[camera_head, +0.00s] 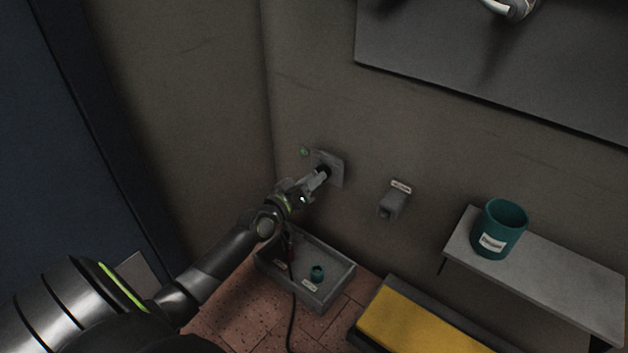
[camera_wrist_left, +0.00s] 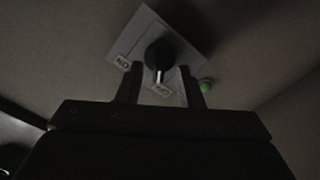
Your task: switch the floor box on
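A grey wall plate (camera_head: 335,168) carries a dark rotary knob, largely behind my left gripper (camera_head: 318,176) in the head view. In the left wrist view, the black knob (camera_wrist_left: 159,58) has a white pointer line and sits on the plate (camera_wrist_left: 150,28) between labels; one reads ON, inverted. My left gripper (camera_wrist_left: 160,88) is open, with its fingers apart on either side of the knob; contact cannot be told. A small green lamp (camera_head: 304,152) is beside the plate, also in the wrist view (camera_wrist_left: 206,84). My right gripper is not in view.
A shallow grey box (camera_head: 338,291) on the red tiled floor holds a teal item (camera_head: 317,273) and a dark red item. A wall fixture (camera_head: 392,201), a shelf (camera_head: 560,275) with a teal cup (camera_head: 499,230), and a yellow-topped block (camera_head: 415,328) stand right. A dark panel (camera_head: 450,60) hangs above.

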